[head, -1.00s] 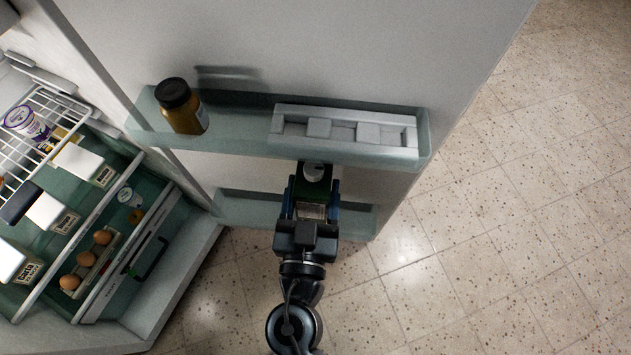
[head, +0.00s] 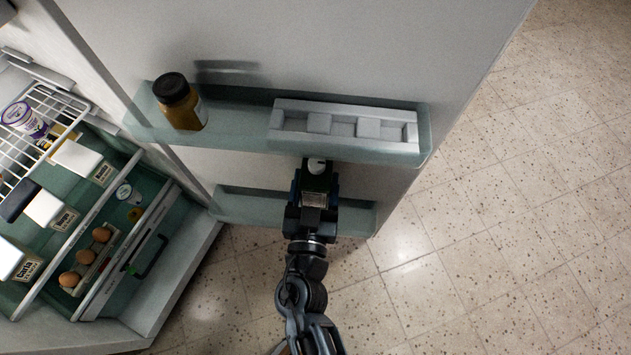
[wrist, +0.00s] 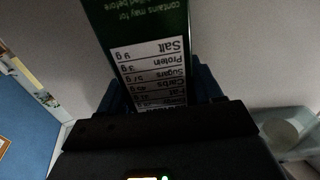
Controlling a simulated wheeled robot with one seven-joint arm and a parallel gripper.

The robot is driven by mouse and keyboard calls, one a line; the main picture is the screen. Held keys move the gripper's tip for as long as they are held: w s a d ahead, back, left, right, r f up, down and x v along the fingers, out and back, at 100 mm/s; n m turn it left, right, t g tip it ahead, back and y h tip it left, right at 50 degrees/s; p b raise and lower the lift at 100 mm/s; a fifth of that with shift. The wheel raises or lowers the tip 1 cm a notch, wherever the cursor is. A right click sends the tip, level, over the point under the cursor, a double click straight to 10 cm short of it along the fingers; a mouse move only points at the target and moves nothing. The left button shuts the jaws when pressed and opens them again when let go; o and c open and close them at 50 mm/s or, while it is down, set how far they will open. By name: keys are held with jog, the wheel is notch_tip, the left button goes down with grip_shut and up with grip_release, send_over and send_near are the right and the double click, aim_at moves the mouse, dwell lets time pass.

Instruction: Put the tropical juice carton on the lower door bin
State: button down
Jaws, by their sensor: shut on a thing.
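My gripper (head: 315,195) is shut on the tropical juice carton (head: 318,177), a dark green carton with a white round cap. In the wrist view the carton (wrist: 150,50) fills the middle, with its white nutrition panel facing the camera between the blue fingers. The lower door bin (head: 250,205) is a pale green see-through bin low on the fridge door. In the head view my gripper and the carton are in front of its right half, just below the upper bin. The carton's lower end is hidden, so I cannot tell whether it touches the bin.
The upper door bin (head: 235,138) holds a brown jar with a black lid (head: 180,102) and a white tray (head: 345,125). At left, the fridge interior has a wire rack (head: 35,125), several white-topped cartons and eggs (head: 85,258). Tiled floor lies open at right.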

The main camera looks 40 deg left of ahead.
jog(key=shift+f+b, duration=0.55)
jog(key=shift+b, duration=0.6)
jog(key=shift+c, duration=0.9)
grip_release()
jog(key=shift+r, duration=0.1)
jog(key=r+p, duration=0.1)
jog(key=p, duration=0.2)
jog(key=shift+r, duration=0.35)
jog(key=shift+s+d+f+b, duration=0.3)
jog(key=shift+s+d+b, duration=0.05)
jog(key=shift+s, duration=0.25)
jog(key=shift+s+d+f+b, duration=0.3)
jog(key=shift+s+d+b, duration=0.05)
jog(key=shift+s, duration=0.2)
jog(key=b+v, duration=0.1)
jog(key=v, duration=0.8)
jog(key=shift+b, duration=0.3)
jog(key=shift+s+d+r, duration=0.15)
